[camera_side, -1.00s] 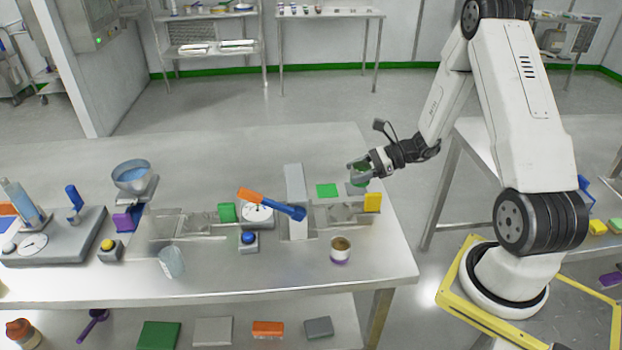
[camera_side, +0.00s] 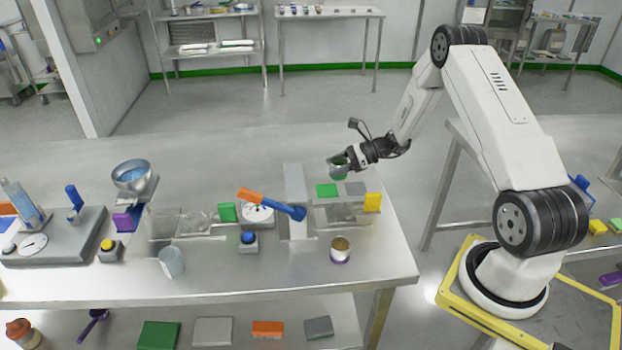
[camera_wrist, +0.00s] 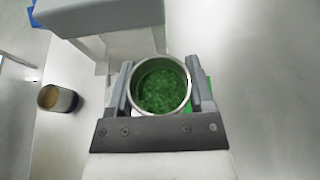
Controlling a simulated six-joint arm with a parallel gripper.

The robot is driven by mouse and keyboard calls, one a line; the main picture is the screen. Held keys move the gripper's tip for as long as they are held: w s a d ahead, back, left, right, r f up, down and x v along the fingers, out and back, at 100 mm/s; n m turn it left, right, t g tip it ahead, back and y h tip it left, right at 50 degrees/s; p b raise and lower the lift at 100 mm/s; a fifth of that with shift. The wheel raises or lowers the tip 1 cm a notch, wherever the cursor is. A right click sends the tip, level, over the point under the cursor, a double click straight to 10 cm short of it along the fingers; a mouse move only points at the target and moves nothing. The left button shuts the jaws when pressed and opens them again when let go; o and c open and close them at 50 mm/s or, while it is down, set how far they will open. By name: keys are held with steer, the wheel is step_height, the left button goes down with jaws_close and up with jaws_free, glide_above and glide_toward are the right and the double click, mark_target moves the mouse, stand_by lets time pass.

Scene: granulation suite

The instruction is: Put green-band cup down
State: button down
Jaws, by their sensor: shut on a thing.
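The green-band cup (camera_side: 339,168) is held upright or nearly so by my gripper (camera_side: 344,163), a little above the bench top. In the wrist view the cup (camera_wrist: 161,87) sits between the two fingers of my gripper (camera_wrist: 160,92), and green granules fill its inside. In the side view it hangs just behind a flat green square (camera_side: 327,190); part of that green also shows beside the right finger in the wrist view. A grey square (camera_side: 356,188) lies to the right of the green one. I cannot see the cup touching anything.
A tall grey block (camera_side: 294,190) stands left of the green square. A yellow block (camera_side: 372,202) stands at the right. A cup with brown contents (camera_side: 340,249) stands nearer the front edge. The bench behind is clear.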

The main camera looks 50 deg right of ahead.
glide_above(324, 191)
steer(key=shift+s+f, duration=0.2)
steer(key=shift+f, duration=2.5)
steer(key=shift+w+f, duration=0.2)
steer(key=shift+f, duration=1.6)
steer(key=shift+f, duration=0.2)
jaws_free()
steer(key=shift+r, duration=0.1)
